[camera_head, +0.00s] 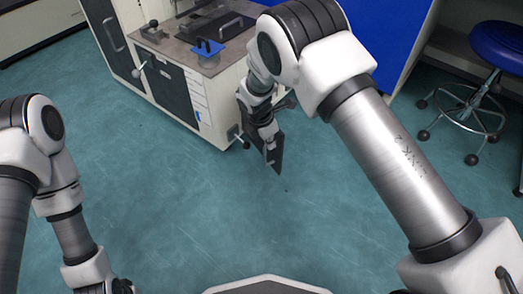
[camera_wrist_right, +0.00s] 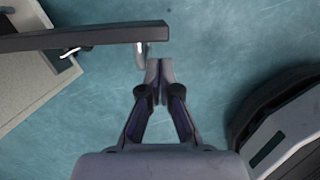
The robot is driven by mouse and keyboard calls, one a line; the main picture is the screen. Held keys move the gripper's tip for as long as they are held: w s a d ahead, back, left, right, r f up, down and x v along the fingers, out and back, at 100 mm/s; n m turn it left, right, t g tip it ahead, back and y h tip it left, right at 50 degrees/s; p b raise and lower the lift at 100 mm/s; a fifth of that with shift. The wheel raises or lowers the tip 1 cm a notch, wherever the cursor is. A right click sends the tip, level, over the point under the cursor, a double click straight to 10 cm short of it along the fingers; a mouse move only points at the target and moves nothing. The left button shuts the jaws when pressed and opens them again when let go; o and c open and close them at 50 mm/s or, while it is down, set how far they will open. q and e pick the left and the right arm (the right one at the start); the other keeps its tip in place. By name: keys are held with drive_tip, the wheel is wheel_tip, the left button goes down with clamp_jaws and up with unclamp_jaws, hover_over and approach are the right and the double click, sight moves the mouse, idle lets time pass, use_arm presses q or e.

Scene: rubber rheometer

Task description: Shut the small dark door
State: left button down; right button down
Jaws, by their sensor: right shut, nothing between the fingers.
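The small dark door (camera_head: 278,158) stands open, swung out from the right side of the white cabinet. In the right wrist view the door (camera_wrist_right: 85,38) shows edge-on as a dark bar from the left, with a pale handle (camera_wrist_right: 140,55) near its free end. My right gripper (camera_head: 270,143) is at the door and partly overlaps it in the head view. In the wrist view my right gripper (camera_wrist_right: 159,68) is shut and empty, its fingertips just below the door's free end, close to the handle; contact is unclear. My left gripper (camera_head: 122,288) is cut off at the bottom edge.
The cabinet (camera_head: 215,110) has a worktop with a blue-handled part (camera_head: 207,48) and another dark front panel (camera_head: 168,88). A blue stool (camera_head: 497,45) stands at the right. The green floor (camera_head: 180,200) in front is clear.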

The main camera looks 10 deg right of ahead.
drive_tip(key=shift+w+d+r, duration=0.1)
drive_tip(key=shift+w+d, duration=0.15)
drive_tip(key=shift+d, duration=0.65)
